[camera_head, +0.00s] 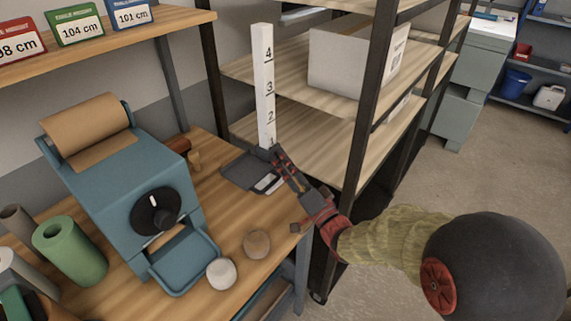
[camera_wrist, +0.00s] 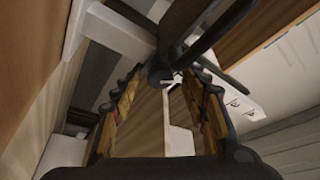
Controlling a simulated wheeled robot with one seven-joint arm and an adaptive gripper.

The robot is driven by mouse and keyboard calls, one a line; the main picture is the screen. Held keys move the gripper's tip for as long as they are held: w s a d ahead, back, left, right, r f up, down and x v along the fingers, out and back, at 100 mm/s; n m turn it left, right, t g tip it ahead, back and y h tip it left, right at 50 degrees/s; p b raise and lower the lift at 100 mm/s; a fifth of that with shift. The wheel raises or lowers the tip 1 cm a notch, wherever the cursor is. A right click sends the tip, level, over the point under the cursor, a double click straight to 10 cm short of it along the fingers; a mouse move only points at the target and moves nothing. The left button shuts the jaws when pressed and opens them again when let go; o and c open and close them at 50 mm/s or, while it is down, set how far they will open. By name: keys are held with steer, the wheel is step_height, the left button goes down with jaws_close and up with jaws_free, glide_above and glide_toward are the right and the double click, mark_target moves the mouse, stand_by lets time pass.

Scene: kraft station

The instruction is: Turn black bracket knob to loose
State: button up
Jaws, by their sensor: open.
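A white upright post (camera_head: 264,85) with black numbers stands on a dark base at the back of the wooden table. My gripper (camera_head: 277,157) reaches in from the right to the lower part of this post. In the wrist view, the gripper (camera_wrist: 168,72) has its two fingers spread apart. A dark rounded knob-like part (camera_wrist: 159,76) shows between the fingertips, with a black bar above it. I cannot tell whether the fingers touch it. In the head view the knob is hidden or too small to make out beside the gripper.
A blue paper dispenser (camera_head: 115,165) with a black dial (camera_head: 155,211) stands on the table (camera_head: 207,150) at left. Two round balls, one white (camera_head: 221,273) and one tan (camera_head: 257,243), lie in front. A shelf rack (camera_head: 362,110) with a white box (camera_head: 345,62) stands close behind my arm.

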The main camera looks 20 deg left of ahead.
steer(key=v, duration=1.2)
steer(key=shift+w+d, duration=0.1)
